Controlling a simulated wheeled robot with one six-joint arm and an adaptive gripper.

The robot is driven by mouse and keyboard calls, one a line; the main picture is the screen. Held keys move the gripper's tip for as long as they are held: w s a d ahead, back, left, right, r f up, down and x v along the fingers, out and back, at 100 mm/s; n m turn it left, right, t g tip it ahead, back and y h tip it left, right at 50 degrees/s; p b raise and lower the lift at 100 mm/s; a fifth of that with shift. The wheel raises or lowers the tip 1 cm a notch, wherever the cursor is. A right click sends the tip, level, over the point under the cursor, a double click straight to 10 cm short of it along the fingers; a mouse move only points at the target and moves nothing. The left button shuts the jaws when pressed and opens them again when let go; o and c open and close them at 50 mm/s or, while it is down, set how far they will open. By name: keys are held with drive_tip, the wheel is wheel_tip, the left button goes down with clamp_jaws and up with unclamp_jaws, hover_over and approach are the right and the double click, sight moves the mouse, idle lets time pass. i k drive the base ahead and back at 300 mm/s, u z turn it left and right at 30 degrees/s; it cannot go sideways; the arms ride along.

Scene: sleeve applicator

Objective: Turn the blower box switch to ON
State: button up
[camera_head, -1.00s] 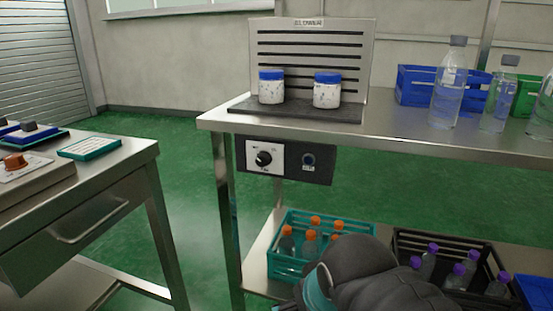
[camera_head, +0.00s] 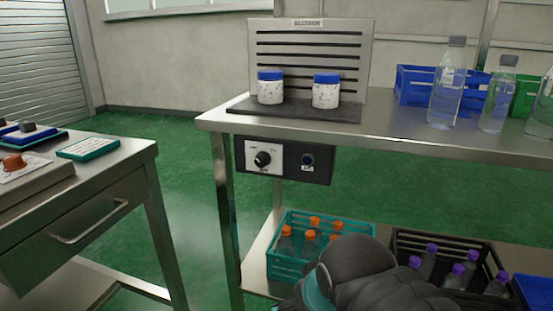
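The blower box (camera_head: 292,176) is a dark control box fixed under the front edge of the metal table. It has a white plate with a round black knob switch (camera_head: 262,159) on the left. A smaller round control (camera_head: 308,160) with a small label sits on the right. The labels are too small to read, so I cannot tell the knob's setting. The slotted blower panel (camera_head: 311,62) stands on the table above. My dark arm shows at the bottom, in front of the lower shelf, below the box and apart from it. My gripper's fingers are not visible.
Two blue-lidded jars (camera_head: 270,91) stand on a dark mat before the panel. Clear bottles (camera_head: 447,88) and a blue crate (camera_head: 413,85) stand right. A teal crate (camera_head: 289,266) of orange-capped bottles is on the lower shelf. Another table (camera_head: 122,157) stands left; green floor between is clear.

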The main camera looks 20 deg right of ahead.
sight(263, 158)
drive_tip(key=k, duration=1.2)
drive_tip(key=z, duration=0.05)
drive_tip(key=i, duration=0.75)
drive_tip(key=z, duration=0.4)
